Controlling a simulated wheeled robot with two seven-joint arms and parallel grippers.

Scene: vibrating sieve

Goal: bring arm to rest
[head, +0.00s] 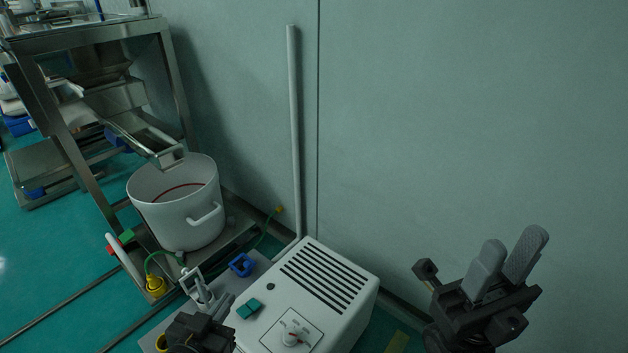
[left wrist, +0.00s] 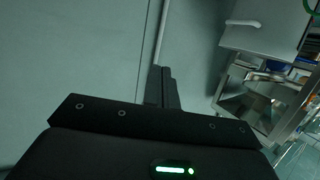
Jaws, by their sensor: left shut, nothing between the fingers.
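My left gripper (head: 222,308) shows dark at the bottom of the head view, in front of the white control box, partly cut off by the frame edge. In the left wrist view its dark fingers (left wrist: 162,88) are together with nothing between them. My right gripper (head: 515,240) is raised at the lower right of the head view, its two grey fingers pointing up. A gap shows between these fingers and they hold nothing.
A white bucket (head: 175,215) stands under a metal frame (head: 178,85) at left. A pale pipe (head: 294,130) runs up the wall. The wall (head: 470,120) behind the right gripper is bare.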

